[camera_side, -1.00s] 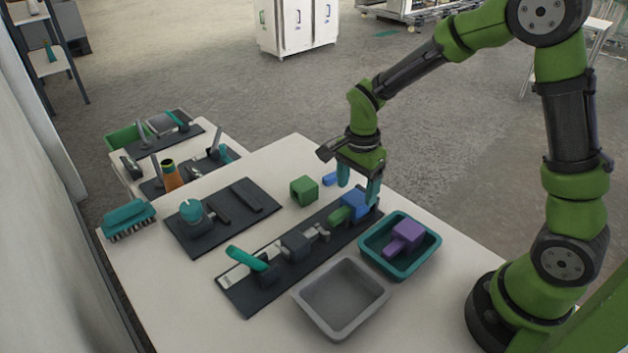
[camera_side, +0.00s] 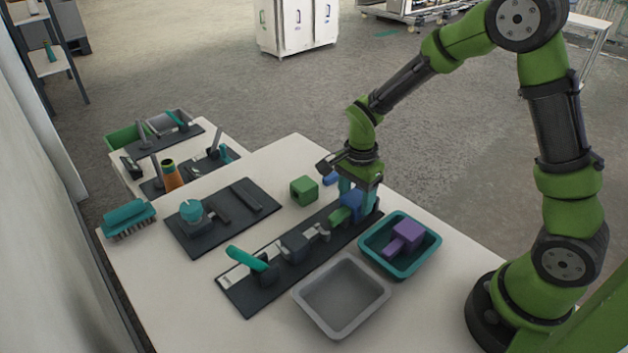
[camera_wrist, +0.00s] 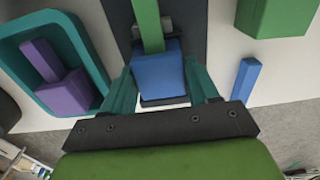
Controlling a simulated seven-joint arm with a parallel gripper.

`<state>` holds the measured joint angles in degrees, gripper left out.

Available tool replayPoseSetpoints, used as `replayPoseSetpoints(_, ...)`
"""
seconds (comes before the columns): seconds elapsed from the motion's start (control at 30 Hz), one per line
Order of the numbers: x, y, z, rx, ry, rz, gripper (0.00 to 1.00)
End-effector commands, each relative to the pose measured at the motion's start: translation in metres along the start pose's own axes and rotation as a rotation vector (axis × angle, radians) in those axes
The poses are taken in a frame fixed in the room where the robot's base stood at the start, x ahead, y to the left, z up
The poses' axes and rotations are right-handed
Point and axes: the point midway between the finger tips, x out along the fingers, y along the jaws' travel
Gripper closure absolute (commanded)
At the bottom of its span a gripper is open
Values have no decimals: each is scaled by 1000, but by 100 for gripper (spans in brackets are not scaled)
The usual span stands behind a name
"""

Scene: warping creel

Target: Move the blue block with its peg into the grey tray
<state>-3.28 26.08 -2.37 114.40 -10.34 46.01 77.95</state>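The blue block (camera_side: 349,202) sits at the far end of the dark fixture strip; it also shows in the wrist view (camera_wrist: 158,76). A green bar (camera_side: 338,216) runs from its end along the strip; I cannot tell if they are joined. A separate blue peg (camera_wrist: 245,79) lies on the table. My gripper (camera_side: 357,200) is low over the block, with one teal finger on either side of it. It looks open, with narrow gaps at the block's sides in the wrist view (camera_wrist: 160,70). The grey tray (camera_side: 382,296) is empty at the front.
A teal tray (camera_side: 366,257) beside the strip holds a purple block with a purple peg (camera_side: 411,240). A green block (camera_side: 304,190) stands behind the strip. A lever clamp with a teal handle (camera_side: 246,258) rises at the strip's near end. A teal brush (camera_side: 129,217) lies at left.

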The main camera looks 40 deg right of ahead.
Motion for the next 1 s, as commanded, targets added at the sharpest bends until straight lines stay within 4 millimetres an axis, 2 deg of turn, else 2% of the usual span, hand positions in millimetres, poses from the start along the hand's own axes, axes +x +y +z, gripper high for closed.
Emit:
replayPoseSetpoints(0.03,0,0,0,0,0,0,48)
replayPoseSetpoints(0.23,0,0,0,-1,0,0,78)
replayPoseSetpoints(1.0,-12,0,0,-2,1,-1,79)
